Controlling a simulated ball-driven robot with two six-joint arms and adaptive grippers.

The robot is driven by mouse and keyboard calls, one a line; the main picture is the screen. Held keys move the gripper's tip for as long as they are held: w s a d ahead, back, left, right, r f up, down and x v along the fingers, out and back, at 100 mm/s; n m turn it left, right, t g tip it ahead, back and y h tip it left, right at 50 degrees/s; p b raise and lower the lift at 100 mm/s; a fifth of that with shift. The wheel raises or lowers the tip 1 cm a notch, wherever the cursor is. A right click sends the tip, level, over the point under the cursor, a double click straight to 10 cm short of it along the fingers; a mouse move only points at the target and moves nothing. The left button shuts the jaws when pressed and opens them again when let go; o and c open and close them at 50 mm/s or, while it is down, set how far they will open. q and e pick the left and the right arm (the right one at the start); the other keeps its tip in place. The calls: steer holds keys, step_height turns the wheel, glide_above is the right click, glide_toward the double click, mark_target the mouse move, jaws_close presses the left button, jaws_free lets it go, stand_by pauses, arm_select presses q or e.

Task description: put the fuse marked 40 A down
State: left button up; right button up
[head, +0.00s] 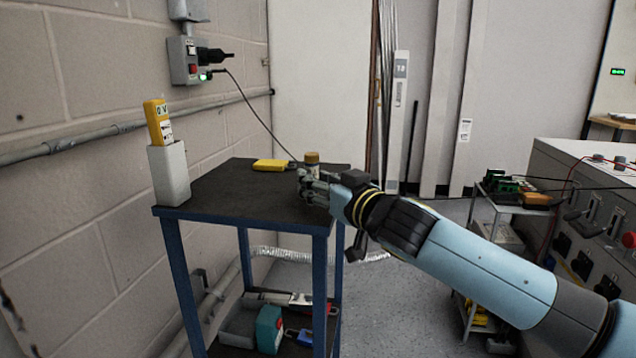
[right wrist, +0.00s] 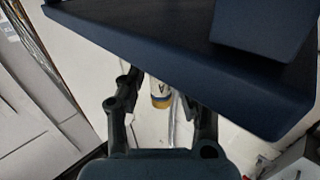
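The fuse (head: 312,158) shows in the head view as a short upright cylinder with a brass cap, at the right edge of the dark-topped table (head: 235,196). In the right wrist view the fuse (right wrist: 160,92) has a pale body with a dark letter and a brass end; the table rim hides its other end. The rating cannot be read. My right gripper (head: 308,186) is at the fuse, its fingers around it. In the wrist view the fingers (right wrist: 165,98) stand apart with gaps beside the fuse. Whether its base touches the tabletop is hidden. My left gripper is out of view.
A yellow meter (head: 158,122) stands in a white holder (head: 170,174) at the left corner. Tools and a teal item (head: 269,328) lie on the lower shelf. The front tabletop is clear.

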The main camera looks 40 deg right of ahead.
steer(key=shift+o, duration=0.7)
steer(key=shift+s, duration=0.1)
